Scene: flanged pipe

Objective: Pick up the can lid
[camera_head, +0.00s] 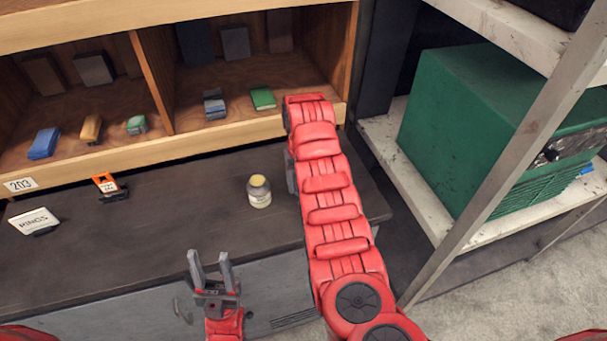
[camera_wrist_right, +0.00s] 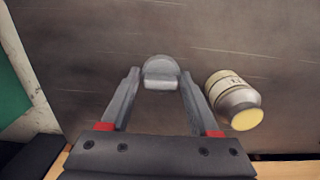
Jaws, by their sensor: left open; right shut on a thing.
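The can (camera_head: 259,192) stands upright on the dark bench, with a yellowish top and a pale label. It also shows in the right wrist view (camera_wrist_right: 233,98), right of my fingers. The grey can lid (camera_wrist_right: 160,73) is between the fingertips of my right gripper (camera_wrist_right: 159,76), which is shut on it. In the head view the lid is hidden behind my right arm, and only a grey bit of that gripper (camera_head: 291,174) shows, right of the can. My left gripper (camera_head: 210,262) is open and empty in front of the bench.
A wooden shelf (camera_head: 110,152) with several small boxes runs along the back of the bench (camera_head: 150,225). An orange-and-black item (camera_head: 110,187) and a white sign (camera_head: 35,222) are on the left. A green case (camera_head: 485,120) sits on a metal rack at right.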

